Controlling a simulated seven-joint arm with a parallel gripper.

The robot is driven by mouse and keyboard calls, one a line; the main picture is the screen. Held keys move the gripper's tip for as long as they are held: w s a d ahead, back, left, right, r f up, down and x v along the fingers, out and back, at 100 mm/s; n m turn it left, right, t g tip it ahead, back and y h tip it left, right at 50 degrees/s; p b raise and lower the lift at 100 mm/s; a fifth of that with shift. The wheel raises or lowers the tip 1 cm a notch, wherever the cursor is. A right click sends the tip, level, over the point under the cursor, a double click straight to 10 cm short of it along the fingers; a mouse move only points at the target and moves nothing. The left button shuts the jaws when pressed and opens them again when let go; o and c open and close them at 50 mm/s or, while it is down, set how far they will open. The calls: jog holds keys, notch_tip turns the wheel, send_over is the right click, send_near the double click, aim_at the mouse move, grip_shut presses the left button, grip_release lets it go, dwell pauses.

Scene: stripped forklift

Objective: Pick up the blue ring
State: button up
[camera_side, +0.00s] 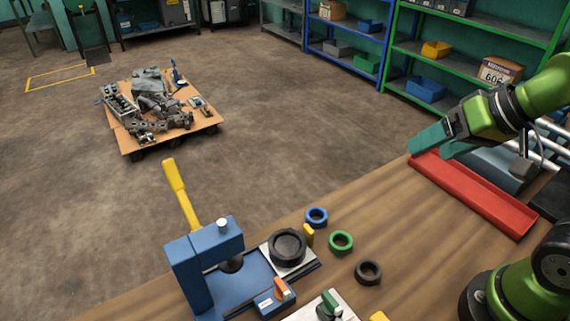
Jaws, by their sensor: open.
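The blue ring (317,216) lies flat on the wooden bench, close to its far edge. It sits up and left of a green ring (341,242), with a small gap between them. My gripper (424,144) is up at the right, above the far edge of the bench and well away from the blue ring. Its teal fingers point to the left. It is open, and nothing shows between the fingers.
A black ring (368,271) lies near the green one. A blue press (204,262) with a yellow handle stands to the left, a thick dark ring (287,246) beside it. A red tray (472,194) lies at the right. Bare bench separates tray and rings.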

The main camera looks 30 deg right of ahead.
jog(key=g+h, duration=0.2)
jog(key=g, duration=0.5)
send_over(317, 209)
jog(key=s+a, duration=0.1)
jog(key=a, duration=0.1)
notch_tip(317, 209, down, 7)
jog(key=shift+m, duration=0.3)
jog(key=f, duration=1.1)
jog(key=shift+s+d, duration=0.3)
jog(key=shift+w+d+f, duration=0.1)
jog(key=shift+d+f, duration=0.05)
jog(key=shift+f, duration=2.7)
jog(key=c, duration=1.1)
jog(key=shift+r, duration=0.1)
